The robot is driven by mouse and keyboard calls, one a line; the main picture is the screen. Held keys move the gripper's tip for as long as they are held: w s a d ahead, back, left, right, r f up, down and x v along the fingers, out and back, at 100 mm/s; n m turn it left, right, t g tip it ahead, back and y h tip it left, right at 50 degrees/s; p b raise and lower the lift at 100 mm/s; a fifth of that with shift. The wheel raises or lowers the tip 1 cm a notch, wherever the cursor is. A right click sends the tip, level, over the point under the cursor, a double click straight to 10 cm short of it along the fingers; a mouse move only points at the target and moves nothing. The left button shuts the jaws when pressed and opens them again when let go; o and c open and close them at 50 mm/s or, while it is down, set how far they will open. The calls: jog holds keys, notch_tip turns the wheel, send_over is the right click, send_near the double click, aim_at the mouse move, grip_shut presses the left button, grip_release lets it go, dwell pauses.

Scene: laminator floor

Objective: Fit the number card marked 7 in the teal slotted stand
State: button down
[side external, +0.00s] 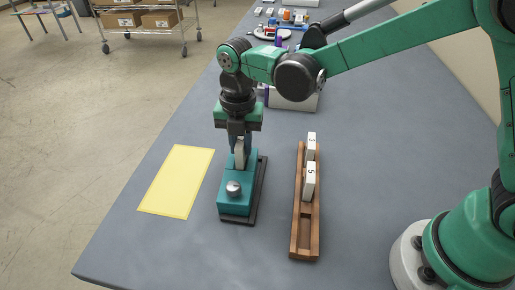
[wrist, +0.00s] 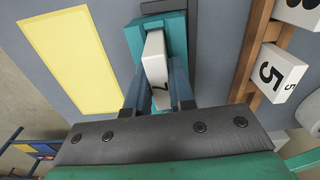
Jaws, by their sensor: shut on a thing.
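The teal slotted stand (side external: 237,203) sits on a dark base with a round silver knob on top. It also shows in the wrist view (wrist: 177,38). My gripper (side external: 239,152) points down over the stand's far part. It is shut on the white number card marked 7 (wrist: 155,60), with one finger on each side of it. The card is in line with the stand. The fingers hide its lower end, so I cannot tell whether it is inside the slot or just above it.
A wooden rack (side external: 304,239) to the right holds white cards marked 3 (side external: 311,144) and 5 (side external: 309,181). A yellow mat (side external: 177,181) lies flat to the left. A white box (side external: 292,98) and small items stand farther back. The grey table's front is clear.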

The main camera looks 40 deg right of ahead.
jog(key=shift+c, duration=1.7)
grip_release()
jog(key=shift+r, duration=0.1)
jog(key=shift+r, duration=3.7)
